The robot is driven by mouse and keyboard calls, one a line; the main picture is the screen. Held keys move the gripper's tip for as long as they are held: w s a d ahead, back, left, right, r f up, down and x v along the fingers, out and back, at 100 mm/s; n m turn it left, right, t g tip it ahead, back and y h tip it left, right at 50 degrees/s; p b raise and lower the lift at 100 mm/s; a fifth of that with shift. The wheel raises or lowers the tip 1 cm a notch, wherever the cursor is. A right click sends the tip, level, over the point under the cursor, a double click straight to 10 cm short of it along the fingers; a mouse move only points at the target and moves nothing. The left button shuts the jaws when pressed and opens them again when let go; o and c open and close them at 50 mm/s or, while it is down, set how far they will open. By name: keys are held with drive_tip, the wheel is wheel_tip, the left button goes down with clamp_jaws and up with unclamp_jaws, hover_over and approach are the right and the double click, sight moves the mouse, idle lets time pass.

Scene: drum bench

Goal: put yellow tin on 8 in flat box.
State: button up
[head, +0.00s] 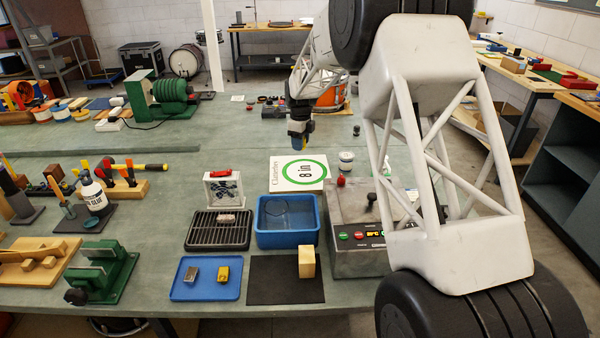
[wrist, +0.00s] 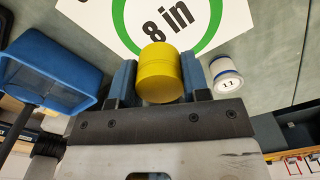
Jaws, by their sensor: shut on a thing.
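My gripper (head: 299,138) is shut on the yellow tin, above the bench near the back edge of the 8 in flat box. In the wrist view the yellow tin (wrist: 159,73) sits between the two blue fingers of my gripper (wrist: 158,82). The 8 in flat box (head: 277,177) is white with a green ring and lies flat on the bench. In the wrist view the box (wrist: 118,18) shows beyond the tin, which covers part of its face. The gap between tin and box is hard to judge.
A white tin marked 11 (wrist: 226,76) stands right of the box; it also shows in the head view (head: 346,162). A blue bin (head: 287,239) is in front of the box. A white frame with a red item (head: 223,190) stands left. A grey control box (head: 357,262) is front right.

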idle(0.3)
hover_over(300, 171)
drive_tip(key=shift+f, duration=2.45)
drive_tip(key=shift+f, duration=0.1)
drive_tip(key=shift+f, duration=2.45)
drive_tip(key=o, duration=0.9)
drive_tip(key=shift+f, duration=0.1)
wheel_tip(300, 171, up, 12)
drive_tip(key=shift+r, duration=0.15)
